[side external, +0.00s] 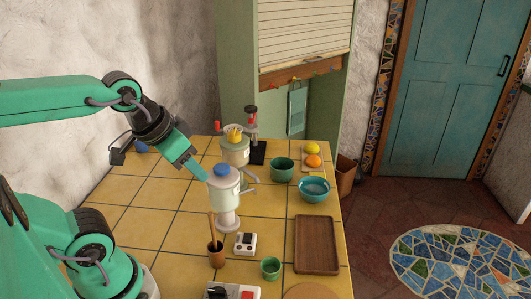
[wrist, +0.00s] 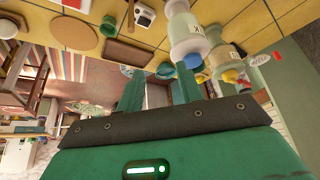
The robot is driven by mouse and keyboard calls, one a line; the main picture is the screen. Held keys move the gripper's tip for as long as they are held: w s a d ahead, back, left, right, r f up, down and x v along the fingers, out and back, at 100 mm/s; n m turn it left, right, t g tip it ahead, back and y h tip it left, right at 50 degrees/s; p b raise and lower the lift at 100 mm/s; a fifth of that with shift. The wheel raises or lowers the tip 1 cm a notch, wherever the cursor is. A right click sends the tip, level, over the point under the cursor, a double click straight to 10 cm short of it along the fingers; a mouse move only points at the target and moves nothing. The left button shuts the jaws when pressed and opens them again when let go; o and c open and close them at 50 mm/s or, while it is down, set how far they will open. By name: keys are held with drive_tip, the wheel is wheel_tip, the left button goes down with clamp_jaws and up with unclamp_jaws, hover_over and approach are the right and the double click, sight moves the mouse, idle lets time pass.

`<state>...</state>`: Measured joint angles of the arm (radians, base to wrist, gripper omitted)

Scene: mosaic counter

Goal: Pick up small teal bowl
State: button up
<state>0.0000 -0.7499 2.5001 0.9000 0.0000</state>
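The small teal bowl (side external: 314,190) stands upright on the yellow tiles near the counter's right edge, and looks empty. It also shows in the wrist view (wrist: 165,71), just beyond the gap between my fingers. My gripper (side external: 202,173) is up in the air left of the bowl and well apart from it, close behind the blue-lidded dispenser in the side view. In the wrist view my gripper's fingers (wrist: 157,76) are spread with nothing between them.
A dark green bowl (side external: 282,170) stands beside the teal bowl. The blue-lidded dispenser (side external: 225,200) and another dispenser (side external: 235,153) stand near my gripper. A wooden tray (side external: 316,245), green cup (side external: 270,267) and white device (side external: 245,243) are nearer the front. Two fruits (side external: 313,160) lie behind.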

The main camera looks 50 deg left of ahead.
drive_tip(key=o, duration=1.4)
drive_tip(key=w+m+g, duration=0.3)
drive_tip(key=w+m, duration=0.9)
drive_tip(key=w, duration=0.9)
drive_tip(key=shift+w+d+f+m+g, duration=0.4)
drive_tip(key=shift+w+f+m, duration=1.3)
drive_tip(key=shift+w+f, duration=1.1)
drive_tip(key=shift+w+d+f+m+g, duration=0.25)
drive_tip(key=shift+w+f+m+g, duration=0.2)
drive_tip(key=shift+w+f+m, duration=2.2)
drive_tip(key=shift+w+d+f+m+g, duration=0.4)
drive_tip(key=shift+w+f+m, duration=0.35)
drive_tip(key=shift+w+f, duration=2.15)
drive_tip(key=shift+s+f, duration=0.75)
drive_tip(key=shift+f, duration=0.05)
